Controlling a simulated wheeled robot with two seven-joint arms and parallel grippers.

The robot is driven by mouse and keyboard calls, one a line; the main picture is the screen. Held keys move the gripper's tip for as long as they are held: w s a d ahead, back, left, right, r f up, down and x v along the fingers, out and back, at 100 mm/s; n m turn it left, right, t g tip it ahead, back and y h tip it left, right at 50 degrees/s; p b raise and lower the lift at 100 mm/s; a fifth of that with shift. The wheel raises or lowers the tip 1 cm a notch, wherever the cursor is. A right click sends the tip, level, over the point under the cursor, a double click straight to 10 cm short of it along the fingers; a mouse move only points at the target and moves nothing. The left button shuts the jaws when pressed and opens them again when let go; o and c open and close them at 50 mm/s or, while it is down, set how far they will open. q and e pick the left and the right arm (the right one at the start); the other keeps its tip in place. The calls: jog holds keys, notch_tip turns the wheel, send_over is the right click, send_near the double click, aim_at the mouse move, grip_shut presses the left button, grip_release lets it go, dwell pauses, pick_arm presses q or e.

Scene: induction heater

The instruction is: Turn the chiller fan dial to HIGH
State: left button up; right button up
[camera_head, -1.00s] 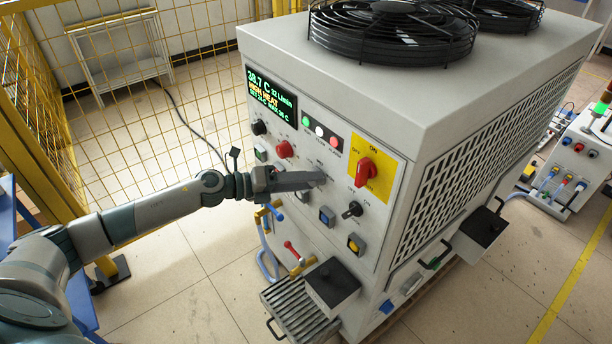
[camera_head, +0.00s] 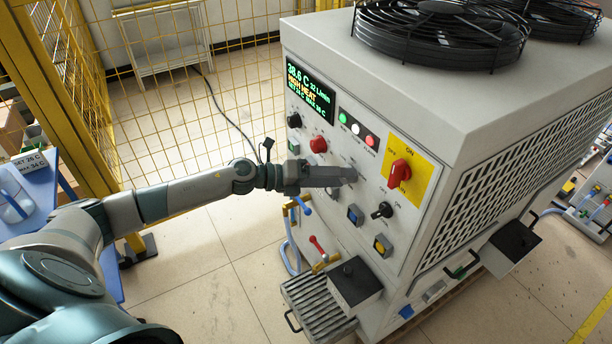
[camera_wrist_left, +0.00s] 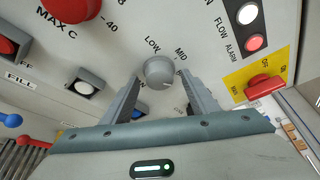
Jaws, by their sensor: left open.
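The chiller fan dial (camera_wrist_left: 158,71) is a round grey knob on the chiller's pale front panel. In the left wrist view the printed words LOW and MID and part of a third label stand around it. I cannot tell which mark it points to. My left gripper (camera_head: 350,175) is open at the panel, and in the wrist view its two fingers stand on either side of the dial. I cannot tell whether they touch it. In the head view the gripper hides the dial. My right gripper is not in view.
The chiller's display (camera_head: 310,90) reads 38.6 C and HIGH HEAT. A red knob (camera_head: 318,145) sits upper left of the gripper. A red rotary switch (camera_head: 399,172) on a yellow plate and a black key switch (camera_head: 382,210) sit to its right. A yellow mesh fence (camera_head: 235,85) stands behind.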

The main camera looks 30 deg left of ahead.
pick_arm(q)
jog(key=b+v, duration=0.4)
jog(key=v, duration=1.2)
jog(key=shift+s+a+b, duration=0.25)
jog(key=shift+s+b, duration=0.05)
jog(key=shift+b, duration=0.05)
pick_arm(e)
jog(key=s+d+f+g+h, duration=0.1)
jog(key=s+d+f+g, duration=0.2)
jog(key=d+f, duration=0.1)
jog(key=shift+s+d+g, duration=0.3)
pick_arm(q)
jog(key=shift+r, duration=0.2)
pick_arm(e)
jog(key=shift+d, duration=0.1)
